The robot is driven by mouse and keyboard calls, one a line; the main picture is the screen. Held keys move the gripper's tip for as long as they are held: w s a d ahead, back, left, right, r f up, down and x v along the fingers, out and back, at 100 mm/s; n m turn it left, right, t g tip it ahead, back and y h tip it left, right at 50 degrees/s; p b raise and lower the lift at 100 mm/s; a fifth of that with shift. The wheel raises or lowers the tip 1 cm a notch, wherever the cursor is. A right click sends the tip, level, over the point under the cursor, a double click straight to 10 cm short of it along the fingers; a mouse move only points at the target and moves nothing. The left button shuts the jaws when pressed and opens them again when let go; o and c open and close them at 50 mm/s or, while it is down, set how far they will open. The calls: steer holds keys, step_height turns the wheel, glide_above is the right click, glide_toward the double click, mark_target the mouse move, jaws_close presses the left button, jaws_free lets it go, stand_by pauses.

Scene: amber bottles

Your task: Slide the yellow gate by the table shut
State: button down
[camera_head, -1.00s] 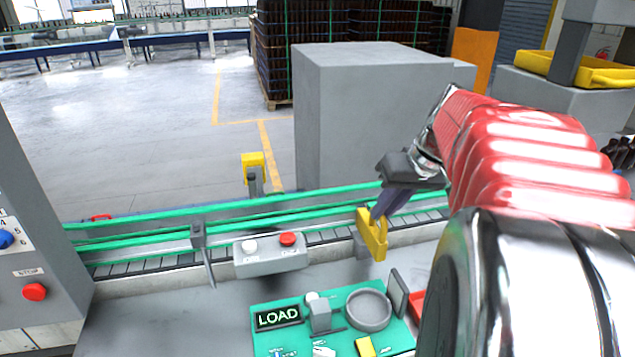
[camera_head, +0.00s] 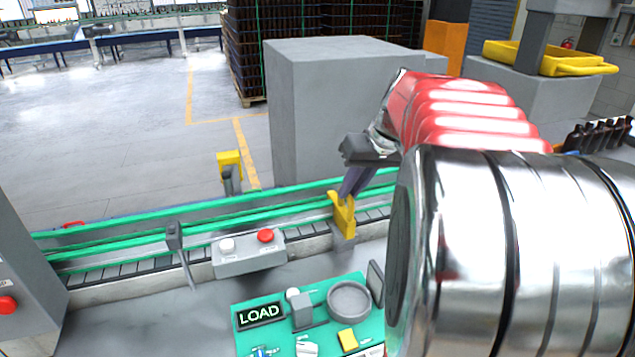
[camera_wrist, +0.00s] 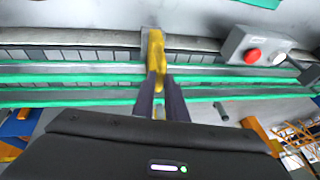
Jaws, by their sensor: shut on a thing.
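The yellow gate (camera_head: 344,216) is a small upright yellow piece at the conveyor's near side, right of the grey button box. It overlaps a grey block (camera_head: 343,238) below it. My gripper (camera_head: 350,188) reaches down to it from above and is shut on its upper part. In the wrist view the yellow gate (camera_wrist: 155,50) lies across the near edge of the belt, with the dark fingers of my gripper (camera_wrist: 161,88) closed at its end. The fingertips are partly hidden by the yellow piece.
A grey box with white and red buttons (camera_head: 248,254) stands left of the gate. A green panel with a LOAD sign (camera_head: 318,317) lies in front. Green rails (camera_head: 110,242) run along the conveyor. A large grey cabinet (camera_head: 335,110) stands behind. A yellow-topped post (camera_head: 229,165) stands beyond the rails.

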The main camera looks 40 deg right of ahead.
steer(key=shift+w+d, duration=0.3)
steer(key=shift+w, duration=0.45)
steer(key=c, duration=1.8)
jaws_free()
steer(key=shift+o, duration=0.2)
steer(key=shift+r, duration=0.15)
steer(key=a+v, duration=0.1)
steer(key=v, duration=1.2)
steer(key=shift+d+r, duration=0.15)
steer(key=shift+d, duration=0.3)
steer(key=shift+a, duration=0.1)
